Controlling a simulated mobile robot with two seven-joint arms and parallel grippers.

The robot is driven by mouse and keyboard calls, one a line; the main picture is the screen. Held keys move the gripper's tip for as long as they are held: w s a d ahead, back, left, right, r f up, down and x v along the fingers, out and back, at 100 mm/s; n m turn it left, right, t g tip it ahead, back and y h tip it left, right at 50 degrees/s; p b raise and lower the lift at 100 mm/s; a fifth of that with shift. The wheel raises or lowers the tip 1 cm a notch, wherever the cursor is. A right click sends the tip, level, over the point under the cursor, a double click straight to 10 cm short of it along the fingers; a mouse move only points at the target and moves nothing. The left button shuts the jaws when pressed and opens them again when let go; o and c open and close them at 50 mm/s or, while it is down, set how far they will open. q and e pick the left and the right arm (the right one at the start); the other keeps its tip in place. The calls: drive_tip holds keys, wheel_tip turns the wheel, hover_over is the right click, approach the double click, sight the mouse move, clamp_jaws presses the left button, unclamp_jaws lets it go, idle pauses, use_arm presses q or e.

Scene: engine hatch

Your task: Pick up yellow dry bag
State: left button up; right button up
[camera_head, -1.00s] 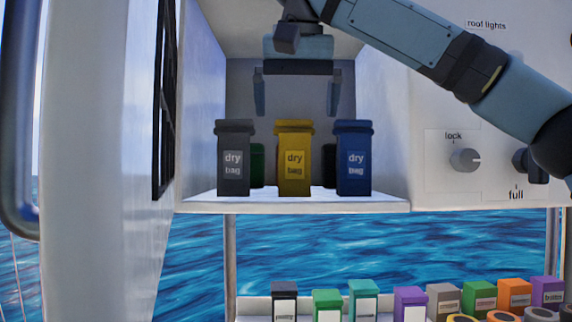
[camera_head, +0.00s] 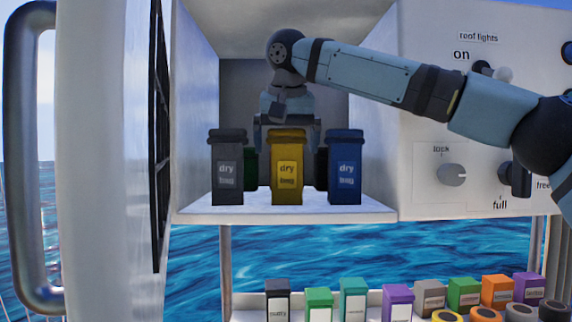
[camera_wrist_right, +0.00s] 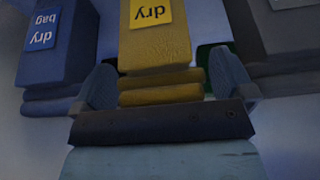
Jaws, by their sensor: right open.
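The yellow dry bag (camera_head: 287,172) stands upright in the middle of the shelf's front row, between a grey dry bag (camera_head: 229,170) and a blue dry bag (camera_head: 345,170). My right gripper (camera_head: 287,137) is open, low at the yellow bag's rolled top, with one finger toward each side. In the right wrist view the yellow bag (camera_wrist_right: 155,45) appears upside down. Its rolled top reaches between the two open fingers (camera_wrist_right: 165,85), with gaps on both sides. The fingertips are partly hidden behind the bags in the head view. My left gripper is not in view.
A green bag (camera_head: 250,168) and a dark bag (camera_head: 321,170) stand behind the front row. The white shelf (camera_head: 285,208) has side walls close by. A control panel (camera_head: 465,150) with knobs is at right. Several coloured containers (camera_head: 397,300) line the lower shelf.

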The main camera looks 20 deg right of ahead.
drive_tip(key=shift+w+d+f, duration=0.15)
drive_tip(key=shift+w+f, duration=0.1)
drive_tip(key=shift+f, duration=0.3)
drive_tip(key=shift+s+r, duration=0.1)
drive_tip(key=shift+s, duration=0.15)
drive_tip(key=c, duration=1)
drive_tip(key=shift+w+r, duration=0.1)
